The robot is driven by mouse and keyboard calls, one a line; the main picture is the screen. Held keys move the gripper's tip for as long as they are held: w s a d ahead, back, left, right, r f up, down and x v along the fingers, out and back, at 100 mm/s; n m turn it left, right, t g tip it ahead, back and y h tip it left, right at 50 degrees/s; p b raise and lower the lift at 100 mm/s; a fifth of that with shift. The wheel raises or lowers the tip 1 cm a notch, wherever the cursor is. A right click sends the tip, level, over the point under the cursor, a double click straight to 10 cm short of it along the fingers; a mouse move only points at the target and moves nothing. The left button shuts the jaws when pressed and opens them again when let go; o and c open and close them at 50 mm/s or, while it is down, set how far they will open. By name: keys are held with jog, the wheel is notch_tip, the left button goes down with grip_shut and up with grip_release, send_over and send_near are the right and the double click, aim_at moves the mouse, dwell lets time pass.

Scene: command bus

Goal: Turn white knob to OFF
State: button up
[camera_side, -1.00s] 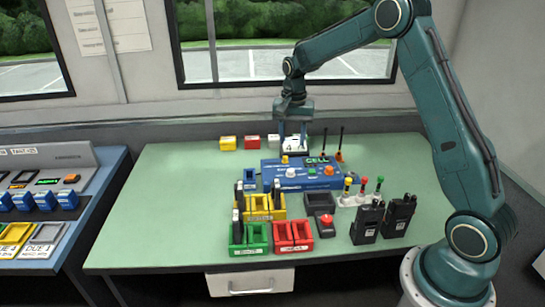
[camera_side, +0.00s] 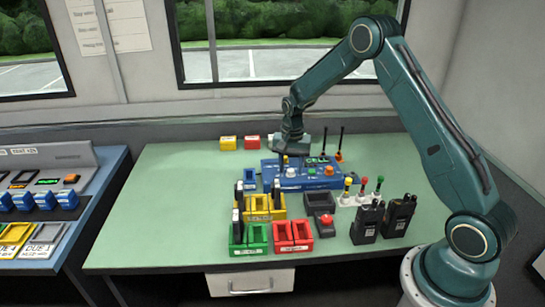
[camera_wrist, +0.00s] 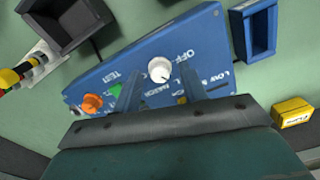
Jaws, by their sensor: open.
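The white knob (camera_wrist: 159,70) sits on top of the blue control box (camera_wrist: 205,35). It also shows in the side view (camera_side: 291,172) on the left part of the box (camera_side: 325,180). The OFF label is printed beside the knob in the wrist view, with TEST and other labels around it. A small dark mark shows on the knob; I cannot tell which label it points to. My gripper (camera_wrist: 161,80) is open, pointing down, with its fingers apart on either side of the knob in the wrist view. In the side view my gripper (camera_side: 292,158) hangs just above and behind it.
Trays and radios (camera_side: 368,222) stand in front. The table's left side is clear.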

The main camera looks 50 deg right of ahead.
grip_shut()
jog(key=shift+n, duration=0.5)
jog(key=n, duration=0.5)
jog(key=shift+n, duration=0.3)
jog(key=n, duration=0.5)
jog(key=shift+n, duration=0.3)
grip_release()
